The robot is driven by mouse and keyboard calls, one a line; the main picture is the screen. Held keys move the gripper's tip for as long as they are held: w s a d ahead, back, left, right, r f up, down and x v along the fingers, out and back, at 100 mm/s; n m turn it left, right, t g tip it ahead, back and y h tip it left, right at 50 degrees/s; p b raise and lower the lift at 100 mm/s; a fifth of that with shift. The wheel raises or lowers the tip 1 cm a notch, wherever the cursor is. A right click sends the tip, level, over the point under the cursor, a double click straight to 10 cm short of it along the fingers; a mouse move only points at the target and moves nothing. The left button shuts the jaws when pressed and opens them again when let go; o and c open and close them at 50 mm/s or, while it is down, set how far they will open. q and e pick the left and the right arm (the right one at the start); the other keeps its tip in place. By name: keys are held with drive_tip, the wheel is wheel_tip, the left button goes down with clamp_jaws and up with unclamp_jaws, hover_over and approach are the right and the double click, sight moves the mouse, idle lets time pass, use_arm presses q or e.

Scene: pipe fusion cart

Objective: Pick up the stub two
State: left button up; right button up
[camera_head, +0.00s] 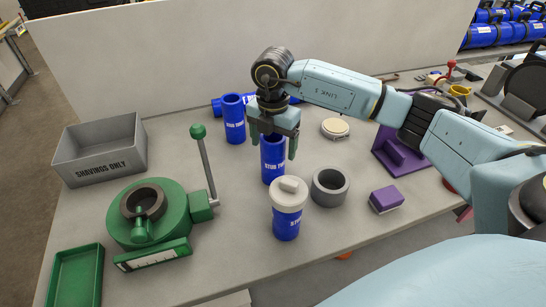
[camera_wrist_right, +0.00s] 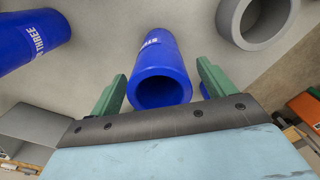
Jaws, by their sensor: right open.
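Stub two (camera_head: 272,168) is a blue, open-topped tube with white lettering, upright on the grey bench near its middle. My right gripper (camera_head: 273,143) points down over its top, with its green fingers apart on either side of the tube. In the right wrist view, the tube's open mouth (camera_wrist_right: 160,90) lies between the two fingers, with visible gaps at the sides. The right gripper (camera_wrist_right: 162,88) is open and holds nothing. My left gripper is not in view.
A white-capped blue stub (camera_head: 287,222) and a grey ring (camera_head: 343,190) stand close in front. Another upright blue stub (camera_head: 234,125) is behind left. A green clamp device (camera_head: 175,225) with a lever and a shavings bin (camera_head: 85,165) occupy the left. A purple block (camera_head: 386,200) lies right.

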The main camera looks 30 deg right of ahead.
drive_tip(key=shift+f, duration=1.4)
drive_tip(key=c, duration=1.2)
